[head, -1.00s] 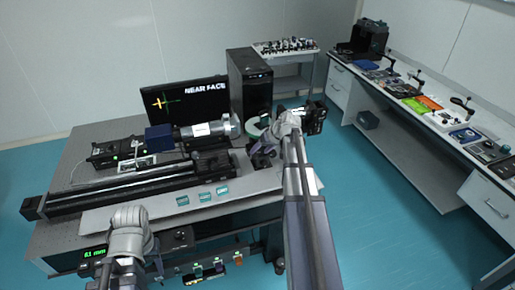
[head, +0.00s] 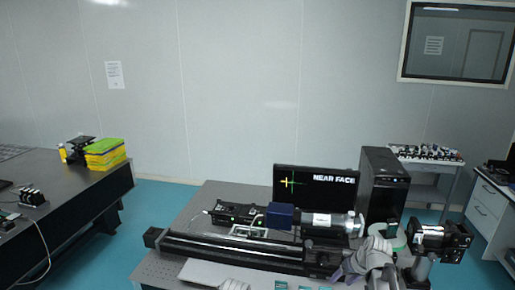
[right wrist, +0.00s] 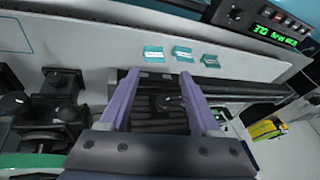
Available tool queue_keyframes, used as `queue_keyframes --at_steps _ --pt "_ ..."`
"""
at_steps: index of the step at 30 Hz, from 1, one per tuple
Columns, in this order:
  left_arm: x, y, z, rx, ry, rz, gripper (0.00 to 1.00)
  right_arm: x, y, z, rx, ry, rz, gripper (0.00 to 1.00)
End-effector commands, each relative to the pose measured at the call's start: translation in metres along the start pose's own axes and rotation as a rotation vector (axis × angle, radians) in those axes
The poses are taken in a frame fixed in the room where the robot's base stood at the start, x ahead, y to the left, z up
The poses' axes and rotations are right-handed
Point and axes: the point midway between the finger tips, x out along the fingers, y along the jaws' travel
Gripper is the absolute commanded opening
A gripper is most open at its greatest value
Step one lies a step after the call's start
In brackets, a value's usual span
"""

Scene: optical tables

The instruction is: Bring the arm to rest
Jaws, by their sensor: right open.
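My right arm comes up at the bottom right of the head view. Its gripper (head: 346,270), with purple fingers, is over the right end of the optical table (head: 158,268). In the right wrist view the two purple fingers of the gripper (right wrist: 160,88) stand apart with nothing between them, above a dark ribbed part of the bench. My left gripper is not in view; only a bit of pale arm shows at the bottom edge of the head view.
A long black rail (head: 225,248), a silver cylinder (head: 330,224) and a monitor (head: 315,184) reading NEAR FACE are close by. A black tower (head: 382,185) and a dark mounted device (head: 440,238) stand right.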

Motion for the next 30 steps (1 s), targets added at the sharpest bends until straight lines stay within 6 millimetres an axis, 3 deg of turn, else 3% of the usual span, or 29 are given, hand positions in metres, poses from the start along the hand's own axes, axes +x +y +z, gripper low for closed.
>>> queue_keyframes --at_steps 1,6,12,15,19,24,30 --pt "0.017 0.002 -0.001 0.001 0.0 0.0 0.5 0.021 -0.034 0.028 -0.047 -0.05 0.003 0.64" --pt "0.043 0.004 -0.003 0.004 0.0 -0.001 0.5 0.052 -0.113 0.097 -0.167 -0.197 0.049 0.64" --pt "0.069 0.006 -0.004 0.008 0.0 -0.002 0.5 0.071 -0.174 0.179 -0.297 -0.327 0.139 0.64" --pt "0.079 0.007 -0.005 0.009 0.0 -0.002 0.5 0.074 -0.191 0.21 -0.345 -0.367 0.184 0.64" --pt "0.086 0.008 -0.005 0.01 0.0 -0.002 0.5 0.075 -0.202 0.237 -0.387 -0.397 0.229 0.64" --pt "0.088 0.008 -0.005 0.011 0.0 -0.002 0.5 0.074 -0.207 0.249 -0.407 -0.411 0.254 0.64" --pt "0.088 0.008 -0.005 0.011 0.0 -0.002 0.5 0.073 -0.207 0.249 -0.407 -0.412 0.256 0.64"
